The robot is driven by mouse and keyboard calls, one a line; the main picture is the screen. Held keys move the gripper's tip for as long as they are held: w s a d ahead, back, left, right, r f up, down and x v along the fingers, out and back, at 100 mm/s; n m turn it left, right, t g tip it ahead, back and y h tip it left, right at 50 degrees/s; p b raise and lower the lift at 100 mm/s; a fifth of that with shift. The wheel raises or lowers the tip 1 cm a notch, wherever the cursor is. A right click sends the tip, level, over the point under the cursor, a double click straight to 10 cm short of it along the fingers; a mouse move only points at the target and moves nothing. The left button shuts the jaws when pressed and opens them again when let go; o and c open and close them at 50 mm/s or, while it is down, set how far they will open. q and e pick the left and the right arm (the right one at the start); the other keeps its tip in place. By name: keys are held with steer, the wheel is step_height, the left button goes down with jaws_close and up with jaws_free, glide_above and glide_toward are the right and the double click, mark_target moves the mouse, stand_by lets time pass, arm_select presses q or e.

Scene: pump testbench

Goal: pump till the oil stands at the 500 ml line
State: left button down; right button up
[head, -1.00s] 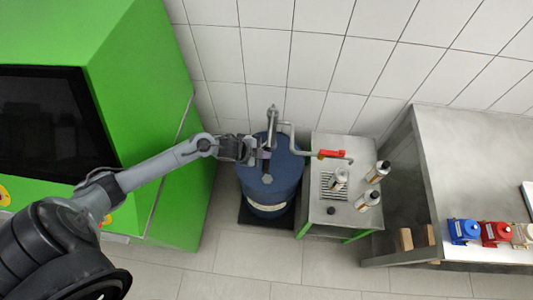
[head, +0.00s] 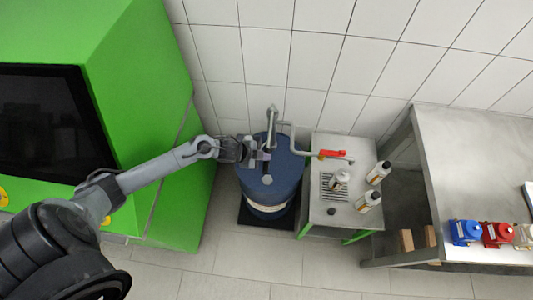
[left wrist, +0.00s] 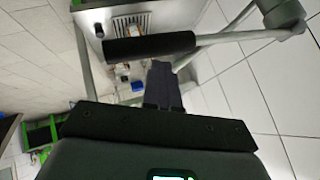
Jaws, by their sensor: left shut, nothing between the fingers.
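A blue drum (head: 282,178) stands on a dark base, with a grey hand pump (head: 271,128) on its lid. A pipe runs right from the pump to an outlet with a red valve lever (head: 333,153). Below the outlet, a pale bottle (head: 341,178) stands on a grate; its oil level is too small to read. My left gripper (head: 260,156) is over the drum's left side, close by the pump. In the left wrist view its fingers (left wrist: 163,84) are shut and empty, just below a black cylindrical grip (left wrist: 150,46); contact cannot be told. My right gripper is out of view.
The small metal table (head: 318,217) right of the drum also holds two bottles (head: 378,172) (head: 368,200) and a black cap (head: 331,211). A large green machine (head: 170,190) stands left. A workbench (head: 460,170) is at the right. Tiled wall lies close behind.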

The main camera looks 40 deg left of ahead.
mark_target(264, 162)
arm_select(q)
steer(key=shift+s+d+f+b, duration=0.15)
steer(key=shift+f+b, duration=0.35)
steer(key=shift+f, duration=0.35)
stand_by(0.4)
steer(key=shift+f, duration=0.3)
steer(key=shift+f+b, duration=0.5)
stand_by(0.5)
steer(key=shift+s+f, duration=0.1)
steer(key=shift+f, duration=0.35)
stand_by(0.3)
steer(key=shift+f+b, duration=0.4)
steer(key=shift+b, duration=0.1)
steer(key=shift+r, duration=0.2)
stand_by(0.8)
